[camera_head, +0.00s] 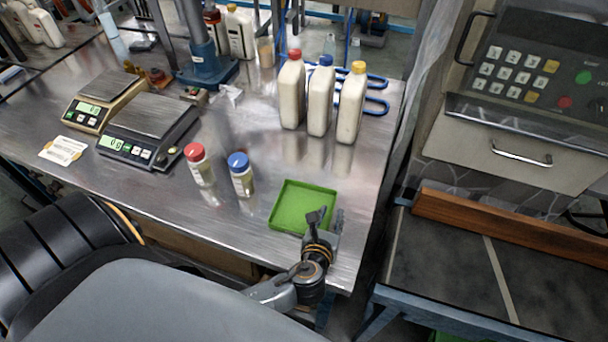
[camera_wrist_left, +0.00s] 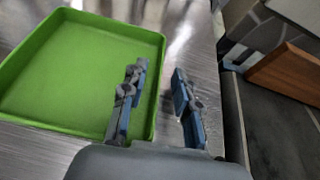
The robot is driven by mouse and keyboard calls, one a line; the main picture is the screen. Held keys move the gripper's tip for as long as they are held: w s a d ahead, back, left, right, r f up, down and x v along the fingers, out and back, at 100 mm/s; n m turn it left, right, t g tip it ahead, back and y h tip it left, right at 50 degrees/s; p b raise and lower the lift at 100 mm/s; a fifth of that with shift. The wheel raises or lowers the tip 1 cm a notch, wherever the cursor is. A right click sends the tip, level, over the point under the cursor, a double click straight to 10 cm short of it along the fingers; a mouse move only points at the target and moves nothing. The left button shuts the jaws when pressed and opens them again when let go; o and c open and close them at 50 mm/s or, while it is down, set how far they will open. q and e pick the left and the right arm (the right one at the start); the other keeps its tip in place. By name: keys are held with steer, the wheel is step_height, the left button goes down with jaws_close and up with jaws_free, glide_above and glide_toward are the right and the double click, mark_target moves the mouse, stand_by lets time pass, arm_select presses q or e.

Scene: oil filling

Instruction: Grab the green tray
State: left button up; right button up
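The green tray (camera_head: 290,208) is a shallow square tray lying flat on the metal table near its front right corner. My left gripper (camera_head: 326,217) is at the tray's right side, with its two fingers apart. In the left wrist view the tray (camera_wrist_left: 70,75) fills the left part. There the left gripper (camera_wrist_left: 158,95) is open, one finger appearing over the tray's inside and the other beyond its right wall. The right wall shows between the fingers, and I cannot tell whether either finger touches it. My right gripper is not in view.
A red-capped jar (camera_head: 200,168) and a blue-capped jar (camera_head: 241,176) stand left of the tray. Three capped bottles (camera_head: 320,100) stand behind it. Two scales (camera_head: 148,130) are at the left. The metal table (camera_head: 225,225) ends close to the gripper, with a gap before the dark bench (camera_head: 450,265).

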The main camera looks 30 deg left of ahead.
arm_select(q)
steer(key=shift+s, duration=0.1)
jaws_close()
steer(key=shift+r, duration=0.1)
